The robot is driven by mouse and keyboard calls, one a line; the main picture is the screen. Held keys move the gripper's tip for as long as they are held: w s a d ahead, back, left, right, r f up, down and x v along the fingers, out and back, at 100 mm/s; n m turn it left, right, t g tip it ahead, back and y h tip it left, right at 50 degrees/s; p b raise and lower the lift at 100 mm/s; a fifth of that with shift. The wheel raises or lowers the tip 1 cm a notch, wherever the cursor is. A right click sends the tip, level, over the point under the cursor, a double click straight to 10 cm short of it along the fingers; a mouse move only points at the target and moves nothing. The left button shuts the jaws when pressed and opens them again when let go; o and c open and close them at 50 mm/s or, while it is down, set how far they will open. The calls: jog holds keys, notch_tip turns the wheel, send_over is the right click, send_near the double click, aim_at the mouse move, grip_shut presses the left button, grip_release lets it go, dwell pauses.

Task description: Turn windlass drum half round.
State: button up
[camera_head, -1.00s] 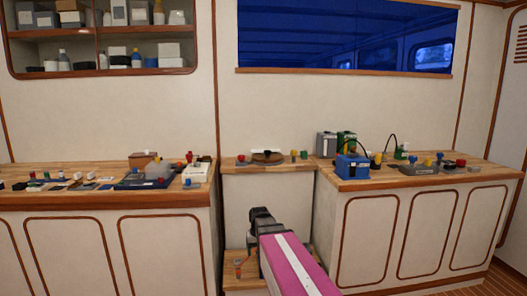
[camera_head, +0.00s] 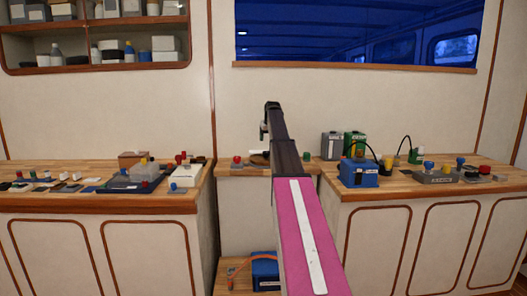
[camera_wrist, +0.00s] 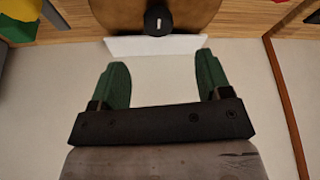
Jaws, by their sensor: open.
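The windlass drum (camera_head: 258,159) is a flat brown disc on the small middle counter. My arm hides much of it in the head view. In the wrist view the drum (camera_wrist: 120,15) fills the top edge, cut off by the frame. It has a black round knob (camera_wrist: 158,20) with a white mark. A white bar (camera_wrist: 150,46) lies along its edge nearest my fingers. My gripper (camera_wrist: 160,75) has green fingers, which are spread apart with nothing between them. The bar appears just beyond the fingertips; contact cannot be seen.
A red-topped item (camera_head: 237,161) stands left of the drum. The left counter (camera_head: 120,200) holds many small parts. The right counter (camera_head: 400,191) holds a blue box (camera_head: 357,174) and other devices. A blue box (camera_head: 265,272) sits on the low shelf. The wall is behind.

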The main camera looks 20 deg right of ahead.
aim_at(266, 152)
jog(key=x, duration=0.6)
jog(key=w+x, duration=0.1)
jog(key=x, duration=0.3)
jog(key=shift+d+r, duration=0.2)
jog(key=shift+d, duration=0.05)
jog(key=shift+c, duration=0.3)
jog(key=c, duration=1.2)
jog(key=shift+a, duration=0.1)
